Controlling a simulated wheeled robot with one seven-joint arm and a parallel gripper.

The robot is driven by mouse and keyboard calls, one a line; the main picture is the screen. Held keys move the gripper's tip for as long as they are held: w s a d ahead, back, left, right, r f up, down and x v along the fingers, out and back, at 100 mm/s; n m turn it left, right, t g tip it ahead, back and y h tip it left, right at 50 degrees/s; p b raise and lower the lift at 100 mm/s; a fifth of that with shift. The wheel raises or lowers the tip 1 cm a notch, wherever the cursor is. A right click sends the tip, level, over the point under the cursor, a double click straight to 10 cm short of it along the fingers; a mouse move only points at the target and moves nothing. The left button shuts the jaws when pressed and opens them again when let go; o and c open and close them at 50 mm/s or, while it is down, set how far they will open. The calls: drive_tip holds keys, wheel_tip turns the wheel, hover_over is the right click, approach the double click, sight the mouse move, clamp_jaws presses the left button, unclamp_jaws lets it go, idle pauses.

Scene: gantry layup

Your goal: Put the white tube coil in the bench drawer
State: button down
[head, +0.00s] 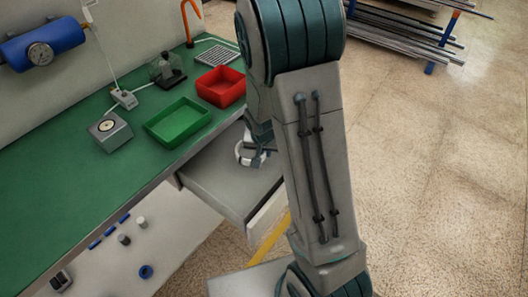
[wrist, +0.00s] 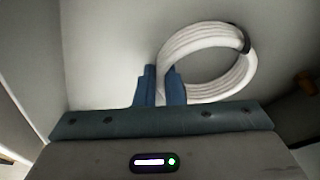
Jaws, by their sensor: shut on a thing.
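The white tube coil (wrist: 190,42) is a ring of several white turns with a dark band at its upper right. My gripper (wrist: 160,82) has its blue fingers shut on the left side of the coil. The bench drawer (head: 215,172) is pulled open under the green bench. In the head view the coil (head: 239,153) and my gripper (head: 259,152) are at the drawer's far right part, partly hidden by my arm. In the wrist view the pale drawer floor (wrist: 110,60) lies behind the coil; I cannot tell whether the coil touches it.
On the green bench (head: 60,190) are a green tray (head: 178,122), a red tray (head: 220,87) and a grey box with a dial (head: 110,132). A small brown object (wrist: 304,82) shows at the right of the wrist view. The drawer's left part looks empty.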

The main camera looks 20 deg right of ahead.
drive_tip(key=shift+f, duration=0.25)
drive_tip(key=shift+f, duration=0.2)
drive_tip(key=c, duration=1.5)
unclamp_jaws()
drive_tip(key=shift+r, duration=0.1)
drive_tip(key=shift+c, duration=0.2)
